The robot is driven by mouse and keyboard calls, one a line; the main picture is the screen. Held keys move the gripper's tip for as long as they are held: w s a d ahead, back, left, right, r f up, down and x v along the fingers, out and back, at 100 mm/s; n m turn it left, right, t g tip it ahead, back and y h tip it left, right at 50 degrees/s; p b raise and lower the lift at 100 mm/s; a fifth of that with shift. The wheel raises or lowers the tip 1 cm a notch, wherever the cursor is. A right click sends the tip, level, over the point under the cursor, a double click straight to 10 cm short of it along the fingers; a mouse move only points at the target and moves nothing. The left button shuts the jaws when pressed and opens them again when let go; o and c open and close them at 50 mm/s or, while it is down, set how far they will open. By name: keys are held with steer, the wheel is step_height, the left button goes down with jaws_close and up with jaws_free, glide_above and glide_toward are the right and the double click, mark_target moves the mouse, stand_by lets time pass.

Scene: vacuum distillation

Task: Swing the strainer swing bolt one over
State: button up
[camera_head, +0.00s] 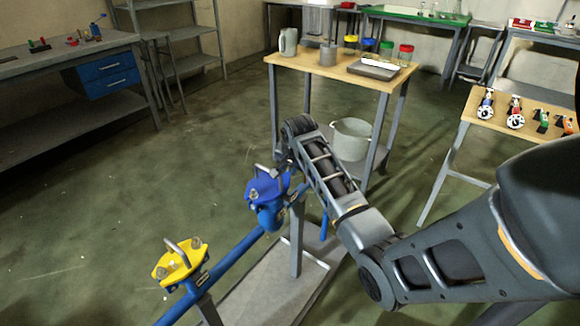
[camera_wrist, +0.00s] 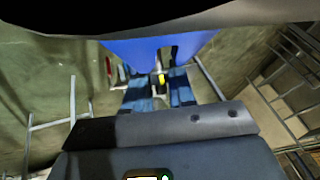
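A blue strainer (camera_head: 268,192) with a blue cover sits on a blue pipe (camera_head: 236,262). Small metal bolt parts show at the cover's left edge, too small to tell which swing bolt is which or how it lies. My gripper (camera_head: 277,170) is at the back of the blue cover, close to it; the head view does not show whether they touch. In the wrist view a blue surface (camera_wrist: 150,48) fills the upper middle, close to the camera, between dark grey parts.
A yellow-topped fitting (camera_head: 178,262) with a metal handle stands at the near end of the pipe. A wooden-topped table (camera_head: 330,68) with jars stands behind, a grey bucket (camera_head: 350,138) below it. Open floor lies to the left.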

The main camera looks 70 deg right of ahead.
jaws_close()
steer(key=shift+d, duration=0.1)
steer(key=shift+d+y+p, duration=0.1)
steer(key=shift+y+p, duration=0.2)
steer(key=shift+p, duration=0.2)
steer(key=shift+d+f+y, duration=0.1)
steer(key=shift+f+y, duration=0.15)
steer(key=shift+y, duration=0.15)
steer(key=shift+o, duration=2.3)
jaws_free()
